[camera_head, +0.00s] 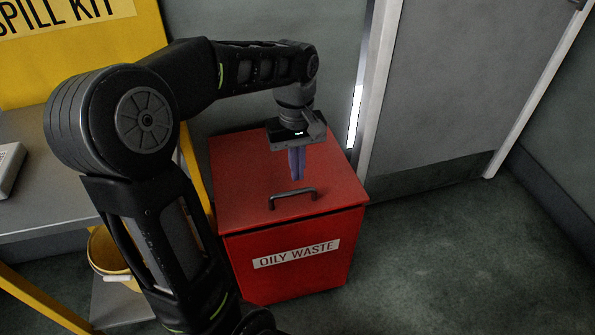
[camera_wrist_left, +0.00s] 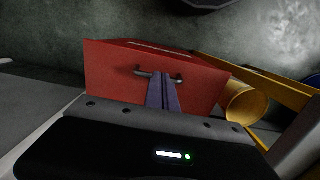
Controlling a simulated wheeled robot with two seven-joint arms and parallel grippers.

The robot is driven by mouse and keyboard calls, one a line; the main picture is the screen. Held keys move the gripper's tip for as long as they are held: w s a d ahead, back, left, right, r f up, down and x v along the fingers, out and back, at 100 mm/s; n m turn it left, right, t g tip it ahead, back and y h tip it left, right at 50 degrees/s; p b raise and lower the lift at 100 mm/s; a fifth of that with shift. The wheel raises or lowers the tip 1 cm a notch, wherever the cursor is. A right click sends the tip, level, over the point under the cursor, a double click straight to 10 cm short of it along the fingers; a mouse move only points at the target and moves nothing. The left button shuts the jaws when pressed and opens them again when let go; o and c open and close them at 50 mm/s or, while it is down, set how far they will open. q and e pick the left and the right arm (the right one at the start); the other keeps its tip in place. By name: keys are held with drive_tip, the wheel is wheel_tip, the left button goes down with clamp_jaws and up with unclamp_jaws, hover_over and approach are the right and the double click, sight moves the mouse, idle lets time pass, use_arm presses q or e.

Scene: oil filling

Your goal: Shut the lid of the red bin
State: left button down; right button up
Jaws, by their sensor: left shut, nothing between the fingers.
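The red bin (camera_head: 295,262) with an "OILY WASTE" label stands on the floor in the middle of the head view. Its red lid (camera_head: 241,178) lies flat across the top and looks down on the bin body, with a dark handle (camera_head: 293,193) near its front edge. My left gripper (camera_head: 297,178) points down over the lid with its purple fingers together and empty. Its fingertips are behind the handle; I cannot tell if they touch the lid. In the left wrist view the closed fingers (camera_wrist_left: 162,90) overlap the lid (camera_wrist_left: 113,68) beside the handle (camera_wrist_left: 140,73). My right gripper is not in view.
A grey shelf with a yellow frame (camera_head: 50,215) stands left of the bin, with a yellow bucket (camera_head: 103,250) on its lower level. A yellow spill kit box (camera_head: 85,55) is at upper left. A door (camera_head: 465,90) is behind. Floor at right (camera_head: 440,260) is clear.

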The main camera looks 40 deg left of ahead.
sight(298, 215)
use_arm(q)
drive_tip(key=f+b, duration=0.1)
drive_tip(key=f, duration=0.3)
drive_tip(key=f+b, duration=0.1)
drive_tip(key=f, duration=0.3)
drive_tip(key=f+b, duration=0.1)
drive_tip(key=f, duration=0.3)
drive_tip(key=shift+s+d, duration=0.25)
drive_tip(key=shift+d, duration=0.1)
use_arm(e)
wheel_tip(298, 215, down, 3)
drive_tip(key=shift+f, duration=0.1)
